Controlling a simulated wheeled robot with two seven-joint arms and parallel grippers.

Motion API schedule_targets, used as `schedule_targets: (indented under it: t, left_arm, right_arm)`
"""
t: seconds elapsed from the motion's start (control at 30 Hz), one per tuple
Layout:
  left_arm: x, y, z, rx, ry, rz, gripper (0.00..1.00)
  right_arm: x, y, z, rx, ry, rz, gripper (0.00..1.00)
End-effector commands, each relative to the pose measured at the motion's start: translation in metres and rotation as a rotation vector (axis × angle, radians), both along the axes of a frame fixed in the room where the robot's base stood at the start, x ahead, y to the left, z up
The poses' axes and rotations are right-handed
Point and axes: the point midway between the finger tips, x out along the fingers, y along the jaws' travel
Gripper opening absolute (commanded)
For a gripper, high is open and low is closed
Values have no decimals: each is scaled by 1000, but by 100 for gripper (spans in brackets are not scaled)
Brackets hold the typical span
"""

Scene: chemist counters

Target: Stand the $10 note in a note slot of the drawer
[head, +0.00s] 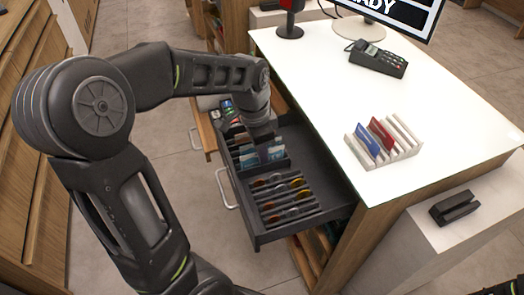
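The open drawer (262,232) juts out from the counter, dark grey, with coin compartments at its near end and note slots (283,164) behind them. Several notes stand in the slots, some bluish and pale; which is the $10 note, or whether my gripper holds it, I cannot tell. My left gripper (263,138) points down just above the note slots, at the far half of the drawer. Its fingertips are dark and small against the drawer, so their opening is unclear. Only a bit of my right arm shows at the bottom right corner; its gripper is out of view.
The white counter top (440,110) holds a card terminal (378,57), a rack (403,152) with blue and red cards, and a monitor (395,15). A black stapler-like object (455,208) lies on the lower white ledge. Wooden drawers (30,120) stand at left.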

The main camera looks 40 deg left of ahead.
Motion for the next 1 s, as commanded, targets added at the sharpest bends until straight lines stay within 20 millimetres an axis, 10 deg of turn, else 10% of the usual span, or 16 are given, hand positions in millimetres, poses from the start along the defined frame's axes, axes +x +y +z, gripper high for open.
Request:
schedule_targets:
  t: [0.47,1.0]
  left_arm:
    - [0,0,-4,0,0,0,25]
    - [-1,1,14,0,-4,0,25]
  right_arm:
    - [0,0,-3,0,0,0,0]
    - [0,0,-2,0,-2,-1,0]
